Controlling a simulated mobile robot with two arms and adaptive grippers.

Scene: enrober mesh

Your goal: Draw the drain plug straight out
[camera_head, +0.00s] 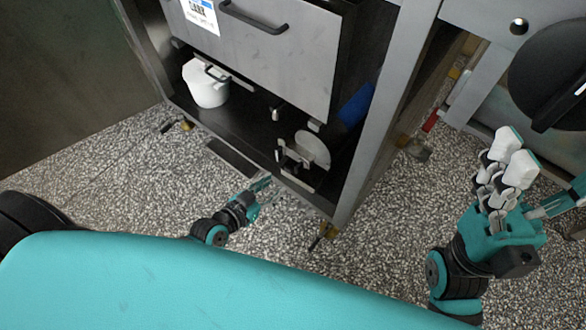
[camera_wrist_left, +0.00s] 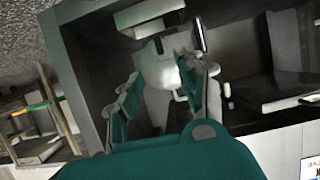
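I cannot pick out the drain plug with certainty. A pale round disc (camera_head: 313,149) stands on a small bracket at the front of the low cabinet shelf. In the left wrist view a bright, rounded pale piece (camera_wrist_left: 160,70) shows beyond and between my fingers; I cannot tell whether it is the disc. My left gripper (camera_head: 264,190) is low, in front of the cabinet, left of the disc and apart from it. In the left wrist view its teal fingers (camera_wrist_left: 165,92) are spread with nothing clearly between them. My right gripper (camera_head: 507,158) is raised at the right, its pale fingertips close together.
The dark cabinet shelf (camera_head: 240,125) holds a white lidded pot (camera_head: 206,84) and a blue item (camera_head: 356,104) deeper in. A grey drawer front (camera_head: 265,50) overhangs it. A grey upright post (camera_head: 385,110) stands right of the opening. The speckled floor (camera_head: 130,160) at left is mostly clear.

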